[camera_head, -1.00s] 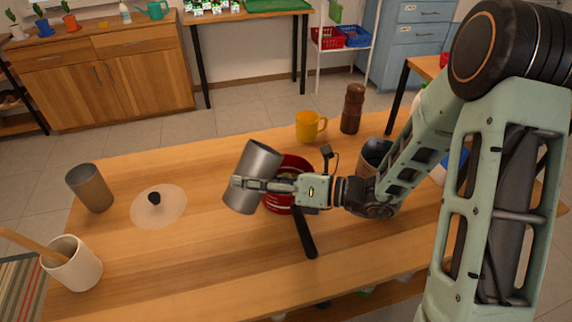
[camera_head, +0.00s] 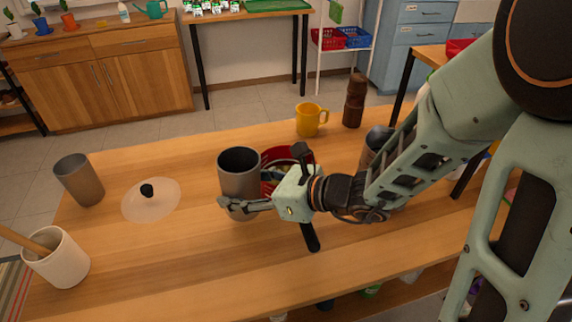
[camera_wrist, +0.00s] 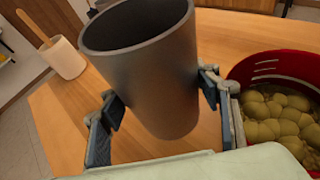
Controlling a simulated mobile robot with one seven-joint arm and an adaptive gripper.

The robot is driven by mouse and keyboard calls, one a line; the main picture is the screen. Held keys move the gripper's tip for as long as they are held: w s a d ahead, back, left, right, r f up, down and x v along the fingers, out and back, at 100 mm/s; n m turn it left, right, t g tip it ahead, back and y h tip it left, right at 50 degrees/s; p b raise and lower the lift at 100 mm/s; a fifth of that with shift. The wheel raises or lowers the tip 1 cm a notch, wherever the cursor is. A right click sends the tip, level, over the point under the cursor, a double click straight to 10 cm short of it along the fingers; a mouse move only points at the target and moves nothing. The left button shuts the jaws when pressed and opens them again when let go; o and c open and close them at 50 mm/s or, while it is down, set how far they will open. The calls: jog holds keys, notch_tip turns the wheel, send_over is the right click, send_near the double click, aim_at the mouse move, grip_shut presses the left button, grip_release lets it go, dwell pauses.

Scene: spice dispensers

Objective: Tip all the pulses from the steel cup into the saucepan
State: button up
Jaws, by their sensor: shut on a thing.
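My gripper (camera_head: 236,206) is shut on the steel cup (camera_head: 238,178), a grey cylinder held nearly upright just left of the saucepan. The cup (camera_wrist: 155,85) also shows between the two fingers in the wrist view; its inner wall looks dark and bare near the rim, and its bottom is hidden. The red saucepan (camera_head: 304,154) stands on the table, partly hidden by the cup and my gripper, with its black handle (camera_head: 310,238) pointing to the front. In the wrist view the saucepan (camera_wrist: 240,72) holds several round yellowish-green pieces and some liquid-looking contents.
A glass lid (camera_head: 165,203) with a black knob lies left of the cup. A brown-grey cup (camera_head: 80,182) and a white crock (camera_head: 62,264) with a wooden tool stand farther left. A yellow mug (camera_head: 308,122) and a brown mill (camera_head: 354,102) stand behind. The front middle is clear.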

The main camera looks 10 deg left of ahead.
aim_at(241, 186)
jog(key=shift+f, duration=0.25)
jog(key=shift+r, duration=0.5)
notch_tip(241, 186, up, 4)
jog(key=p, duration=0.3)
jog(key=shift+p, duration=0.35)
jog(key=shift+r, duration=0.15)
